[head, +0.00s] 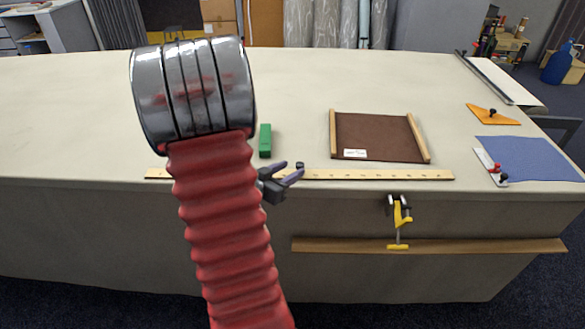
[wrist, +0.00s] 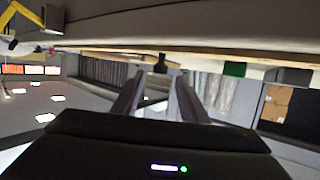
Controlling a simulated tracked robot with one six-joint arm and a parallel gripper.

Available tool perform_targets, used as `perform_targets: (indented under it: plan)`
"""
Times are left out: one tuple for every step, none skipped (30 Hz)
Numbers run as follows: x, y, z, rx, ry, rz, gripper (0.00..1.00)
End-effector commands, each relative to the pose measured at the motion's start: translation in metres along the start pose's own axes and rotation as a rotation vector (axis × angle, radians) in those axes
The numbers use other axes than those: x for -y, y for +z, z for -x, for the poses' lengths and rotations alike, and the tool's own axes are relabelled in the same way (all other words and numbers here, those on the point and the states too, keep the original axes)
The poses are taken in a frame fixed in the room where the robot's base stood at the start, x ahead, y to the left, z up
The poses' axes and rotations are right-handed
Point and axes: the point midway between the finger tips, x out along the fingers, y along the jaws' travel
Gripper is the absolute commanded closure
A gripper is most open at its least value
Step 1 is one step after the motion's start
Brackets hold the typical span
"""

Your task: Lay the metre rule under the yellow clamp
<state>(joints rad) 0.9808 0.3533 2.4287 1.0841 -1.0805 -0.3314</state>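The metre rule (head: 380,175) is a pale wooden strip lying along the table's front edge. It also shows in the wrist view (wrist: 220,52). A small black knob (head: 299,165) stands on it; in the wrist view the knob (wrist: 160,63) shows between and beyond my fingertips. My gripper (head: 291,170) is at the front edge by the rule, its fingers apart and empty. It also shows in the wrist view (wrist: 157,85). The yellow clamp (head: 399,216) is below the edge to the right, at the wooden ledge (head: 480,246). Part of the clamp (wrist: 22,16) shows at the wrist view's top left.
A green block (head: 265,141) and a brown board with wooden side rails (head: 385,135) lie behind the rule. My arm hides part of the rule's left side.

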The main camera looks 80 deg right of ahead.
Motion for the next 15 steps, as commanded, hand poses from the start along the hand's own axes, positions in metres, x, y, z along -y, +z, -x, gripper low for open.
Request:
perform_targets:
  plan:
    - [0.001,0.0,0.008,0.0,-0.004,0.001,0.6]
    - [0.001,0.0,0.013,0.0,-0.004,0.001,0.6]
    - [0.001,0.0,0.018,0.0,-0.004,-0.001,0.6]
    - [0.001,0.0,0.023,0.0,-0.004,0.0,0.6]
    - [0.001,0.0,0.027,0.0,-0.004,0.0,0.6]
    - [0.001,0.0,0.033,-0.001,-0.003,0.001,0.6]
    - [0.001,0.0,0.037,-0.001,-0.004,0.001,0.6]
    - [0.001,0.0,0.041,-0.001,-0.004,0.0,0.6]
    - [0.001,0.0,0.047,-0.001,-0.004,0.001,0.6]
    - [0.001,0.0,0.051,0.0,-0.004,0.001,0.6]
    - [0.001,0.0,0.055,0.0,-0.004,0.0,0.6]
    - [0.001,0.0,0.06,0.0,-0.004,0.0,0.6]
    - [0.001,0.0,0.064,0.0,-0.004,0.0,0.6]
    - [0.001,0.0,0.067,0.0,-0.004,0.0,0.6]
    - [0.001,0.0,0.072,0.0,-0.004,0.0,0.6]
